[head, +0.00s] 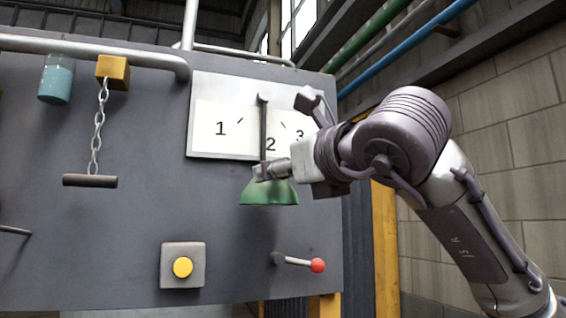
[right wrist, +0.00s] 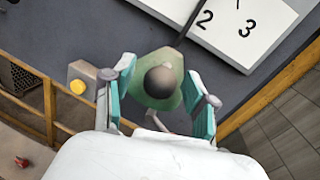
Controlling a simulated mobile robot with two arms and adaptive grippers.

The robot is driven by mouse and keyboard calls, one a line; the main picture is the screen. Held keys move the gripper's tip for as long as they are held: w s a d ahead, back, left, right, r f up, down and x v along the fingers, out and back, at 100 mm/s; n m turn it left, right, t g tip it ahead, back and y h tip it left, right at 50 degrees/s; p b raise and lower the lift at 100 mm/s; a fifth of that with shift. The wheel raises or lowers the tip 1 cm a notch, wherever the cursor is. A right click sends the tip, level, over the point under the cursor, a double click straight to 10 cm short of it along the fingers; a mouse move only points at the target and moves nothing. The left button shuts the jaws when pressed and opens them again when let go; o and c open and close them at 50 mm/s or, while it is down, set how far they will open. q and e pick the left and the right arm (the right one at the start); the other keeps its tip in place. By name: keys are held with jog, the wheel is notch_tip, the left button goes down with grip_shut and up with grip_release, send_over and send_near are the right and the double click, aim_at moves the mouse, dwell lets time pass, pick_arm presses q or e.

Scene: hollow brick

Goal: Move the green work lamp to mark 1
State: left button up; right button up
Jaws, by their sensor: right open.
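The green work lamp (head: 268,194) hangs from a dark arm (head: 263,125) on a pivot at the top of the white panel (head: 210,88). The arm points almost straight down, close to mark 2 (head: 270,145). Mark 1 (head: 221,129) is to the left and mark 3 (head: 300,135) to the right. My right gripper (head: 270,171) is at the lamp's upper part. In the right wrist view, the lamp (right wrist: 150,101) lies between the open fingers (right wrist: 160,80), with a dark round part in its middle. Whether a finger touches it, I cannot tell. My left gripper is out of view.
On the grey board are a yellow button (head: 183,267), a red-knobbed lever (head: 317,265), a chain with a dark handle (head: 90,181) and a teal jar (head: 56,80). A pipe (head: 130,54) runs along the top.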

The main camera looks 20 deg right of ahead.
grip_shut()
dwell(0.3)
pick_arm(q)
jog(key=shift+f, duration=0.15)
